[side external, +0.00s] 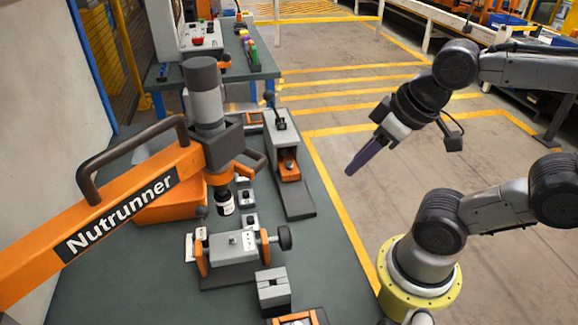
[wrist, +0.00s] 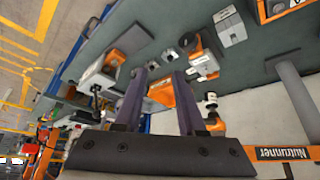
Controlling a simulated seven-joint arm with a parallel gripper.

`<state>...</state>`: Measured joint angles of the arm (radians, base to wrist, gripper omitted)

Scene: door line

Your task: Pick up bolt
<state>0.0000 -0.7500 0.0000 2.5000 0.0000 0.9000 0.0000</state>
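My gripper (side external: 358,162) hangs in the air to the right of the green bench, over the floor side, with its fingers pointing down and left. In the wrist view its two dark purple fingers (wrist: 155,78) stand apart with nothing between them, so it is open and empty. I cannot make out a bolt for certain in either view. Small grey blocks (side external: 248,208) sit on the bench near the middle; they also show in the wrist view (wrist: 168,54). Whether one holds a bolt is too small to tell.
The orange nutrunner arm (side external: 125,215) reaches over the bench from the left. An orange bin (side external: 170,208) lies behind it. A lever fixture (side external: 284,160), an orange-and-grey clamp (side external: 233,246) and a grey block (side external: 272,288) stand on the green bench (side external: 335,270). Bare bench lies between them.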

